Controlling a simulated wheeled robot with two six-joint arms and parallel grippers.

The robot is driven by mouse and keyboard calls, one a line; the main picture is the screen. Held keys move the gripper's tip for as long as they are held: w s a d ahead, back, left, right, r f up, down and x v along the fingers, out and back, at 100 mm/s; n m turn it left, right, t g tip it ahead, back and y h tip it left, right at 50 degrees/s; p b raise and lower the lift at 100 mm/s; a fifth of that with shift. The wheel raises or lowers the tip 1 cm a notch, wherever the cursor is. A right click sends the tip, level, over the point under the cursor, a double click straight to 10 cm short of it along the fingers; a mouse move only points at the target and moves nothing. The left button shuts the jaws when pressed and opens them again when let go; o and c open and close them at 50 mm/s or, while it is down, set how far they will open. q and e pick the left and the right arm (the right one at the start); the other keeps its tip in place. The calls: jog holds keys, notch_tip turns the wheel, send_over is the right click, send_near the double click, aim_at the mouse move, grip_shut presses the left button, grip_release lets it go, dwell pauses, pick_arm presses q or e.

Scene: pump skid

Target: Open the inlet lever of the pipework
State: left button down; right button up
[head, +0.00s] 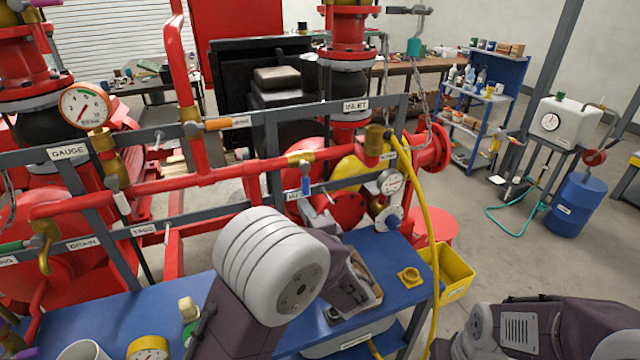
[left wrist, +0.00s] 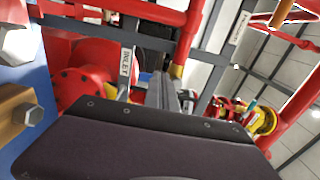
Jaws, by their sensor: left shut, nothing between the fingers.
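A small lever with a blue handle (head: 306,185) hangs upright at the grey frame, beside a white label (head: 293,195) too small to read surely. A larger label reading INLET (head: 355,105) sits on the upper rail. In the left wrist view a label that seems to read INLET (left wrist: 125,66) stands left of my gripper. My left gripper (head: 319,222) is shut and empty, just below and right of the blue handle in the head view. Its closed grey fingers (left wrist: 165,88) show past the dark gripper body, and apparently do not touch the lever. My right gripper is out of view.
Red pipes (head: 200,177) and the grey rail frame (head: 270,160) surround the fingers closely. Open floor lies further right.

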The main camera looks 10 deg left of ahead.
pick_arm(q)
jog(key=shift+w+a+f+p, duration=0.5)
jog(key=shift+w+a+p, duration=0.3)
jog(key=shift+w+p, duration=3.55)
jog(key=shift+w+d+r+b, duration=1.7)
jog(key=shift+w+d+b, duration=0.1)
jog(key=shift+w+d, duration=0.3)
jog(key=f+b+v, duration=0.1)
jog(key=b+v, duration=0.5)
jog(key=v, duration=0.3)
